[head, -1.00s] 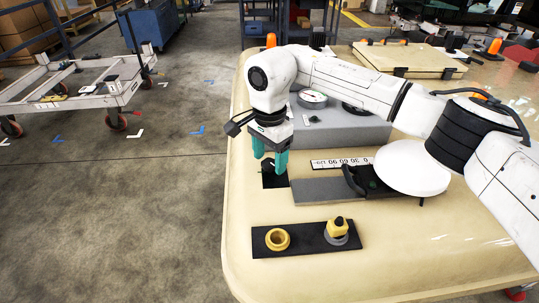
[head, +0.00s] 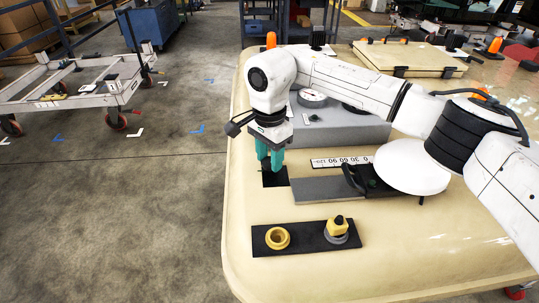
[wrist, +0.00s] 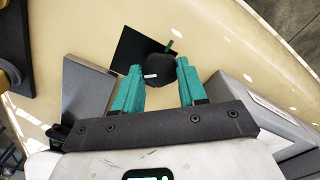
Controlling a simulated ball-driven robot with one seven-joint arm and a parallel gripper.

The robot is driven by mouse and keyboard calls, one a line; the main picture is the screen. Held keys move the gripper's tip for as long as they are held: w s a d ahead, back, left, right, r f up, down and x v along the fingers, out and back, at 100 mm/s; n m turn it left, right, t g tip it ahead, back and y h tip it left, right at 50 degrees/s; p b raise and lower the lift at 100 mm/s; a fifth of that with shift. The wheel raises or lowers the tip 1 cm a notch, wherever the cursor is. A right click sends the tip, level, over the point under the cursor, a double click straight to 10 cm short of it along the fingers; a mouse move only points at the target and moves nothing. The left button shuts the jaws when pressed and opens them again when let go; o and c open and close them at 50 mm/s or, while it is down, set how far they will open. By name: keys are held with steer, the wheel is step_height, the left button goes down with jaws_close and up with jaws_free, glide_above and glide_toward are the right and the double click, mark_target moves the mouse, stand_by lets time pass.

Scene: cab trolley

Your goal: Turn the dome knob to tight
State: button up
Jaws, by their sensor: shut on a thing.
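The dome knob (wrist: 160,70) is black and round with a short white mark on its side facing my gripper. It stands on a black square plate (wrist: 130,50), which carries a green mark (wrist: 171,46) beyond the knob. My gripper (wrist: 160,75) has its two teal fingers on either side of the knob, shut on it. In the head view my gripper (head: 270,162) points down over the plate (head: 274,182) at the table's left side; the fingers hide the knob there. The white mark does not line up with the green mark.
A grey slab (head: 318,190) and a numbered white strip (head: 341,162) lie right of the plate. A grey box with a gauge (head: 312,98) stands behind. In front, a black base (head: 310,244) carries a yellow ring (head: 277,238) and a yellow knob (head: 337,226).

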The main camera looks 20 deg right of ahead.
steer(key=shift+m, duration=0.3)
steer(key=m+p, duration=0.1)
steer(key=m, duration=0.5)
steer(key=shift+r, duration=0.1)
steer(key=m+p, duration=0.1)
steer(key=m, duration=0.5)
steer(key=shift+m+p, duration=0.3)
steer(key=shift+p, duration=0.05)
steer(key=m+p, duration=0.2)
steer(key=m, duration=0.4)
steer(key=m+p, duration=0.2)
steer(key=m, duration=0.4)
steer(key=shift+m, duration=0.4)
steer(key=o, duration=1.1)
steer(key=shift+c, duration=0.2)
